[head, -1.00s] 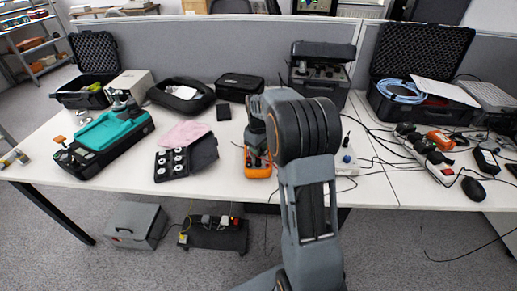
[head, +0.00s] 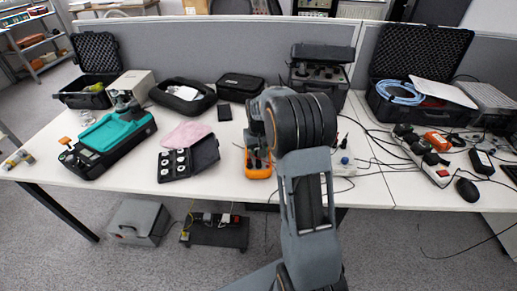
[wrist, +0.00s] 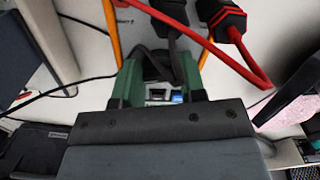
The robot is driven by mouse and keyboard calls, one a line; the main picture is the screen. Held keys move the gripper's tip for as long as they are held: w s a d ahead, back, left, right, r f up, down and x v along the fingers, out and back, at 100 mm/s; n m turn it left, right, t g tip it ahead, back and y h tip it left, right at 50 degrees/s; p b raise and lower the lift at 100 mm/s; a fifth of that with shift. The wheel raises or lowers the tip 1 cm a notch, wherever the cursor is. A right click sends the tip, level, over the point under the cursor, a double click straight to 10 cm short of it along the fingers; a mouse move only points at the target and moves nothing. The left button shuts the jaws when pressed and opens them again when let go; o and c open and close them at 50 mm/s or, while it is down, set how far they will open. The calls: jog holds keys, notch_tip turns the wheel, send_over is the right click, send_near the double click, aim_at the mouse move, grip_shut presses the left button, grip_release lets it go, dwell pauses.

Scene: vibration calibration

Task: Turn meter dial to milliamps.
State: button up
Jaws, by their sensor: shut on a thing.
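The orange meter (head: 258,172) lies on the white table in front of my arm; only its lower end shows, and the arm hides most of it. The black meter dial (wrist: 155,66) sits between the green fingers of my gripper (wrist: 158,78). The gripper is shut on the dial from above. The dial's pointer and the markings around it are hidden, so its setting cannot be read. Red and black probe leads (wrist: 230,35) plug into the meter.
A black case of round weights (head: 175,163) and a pink cloth (head: 190,132) lie left of the meter. A small white box with knobs (head: 343,162) and cables lie close on the right.

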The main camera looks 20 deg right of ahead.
jog(key=shift+m, duration=0.6)
jog(key=o, duration=0.9)
notch_tip(320, 180, up, 14)
jog(key=p, duration=0.2)
jog(key=shift+f, duration=0.1)
dwell(0.4)
